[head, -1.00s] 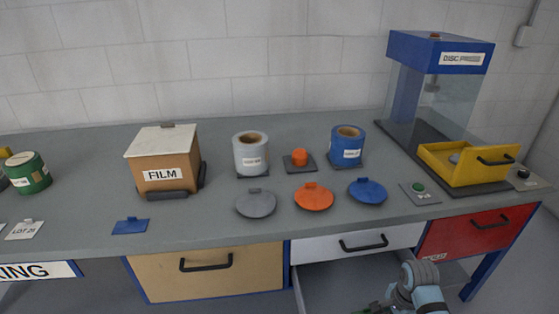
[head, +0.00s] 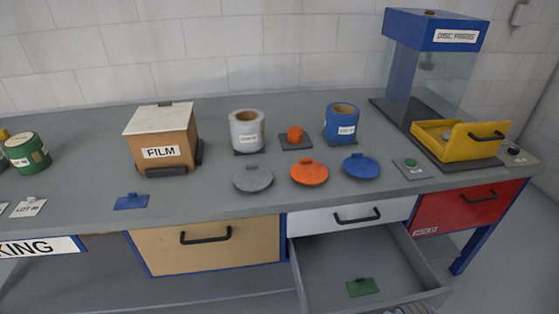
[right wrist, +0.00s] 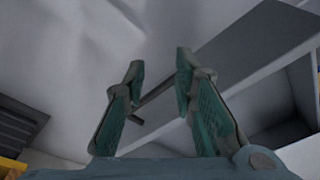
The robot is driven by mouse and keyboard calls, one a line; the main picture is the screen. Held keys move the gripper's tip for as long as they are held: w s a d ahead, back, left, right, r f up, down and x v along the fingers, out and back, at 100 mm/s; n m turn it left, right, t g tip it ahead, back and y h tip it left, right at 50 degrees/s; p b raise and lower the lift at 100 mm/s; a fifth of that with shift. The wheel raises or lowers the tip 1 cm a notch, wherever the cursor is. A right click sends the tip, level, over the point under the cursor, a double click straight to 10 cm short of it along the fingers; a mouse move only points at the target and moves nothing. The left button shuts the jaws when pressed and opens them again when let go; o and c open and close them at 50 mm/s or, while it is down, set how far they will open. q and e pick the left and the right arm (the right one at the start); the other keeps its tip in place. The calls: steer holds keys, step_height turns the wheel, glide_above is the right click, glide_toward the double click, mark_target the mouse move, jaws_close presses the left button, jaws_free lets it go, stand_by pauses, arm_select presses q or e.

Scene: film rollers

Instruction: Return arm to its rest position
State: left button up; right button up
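My right gripper (right wrist: 159,66) shows in the right wrist view. Its two green-padded fingers stand apart with nothing held between them. A dark bar (right wrist: 156,96) shows behind the fingers, and I cannot tell how far off it is. In the head view only a small piece of my right arm shows at the bottom edge, below the open drawer's front. My left arm and gripper are in no view.
The white-fronted drawer (head: 351,216) stands with an open grey tray (head: 330,262) below it holding a green tag (head: 362,287).

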steer(key=s+a+r+n+t, duration=0.25)
steer(key=s+r+n, duration=0.35)
steer(key=s+n, duration=0.35)
step_height(320, 180, down, 16)
steer(key=d+m+g+p, duration=0.1)
steer(key=g+p, duration=0.1)
steer(key=s+d+f+p, duration=0.1)
steer(key=s+f+p, duration=0.1)
steer(key=s+f, duration=0.9)
steer(key=s+g, duration=0.1)
steer(key=s, duration=0.3)
steer(key=shift+s+f+p, duration=0.3)
steer(key=shift+p, duration=0.1)
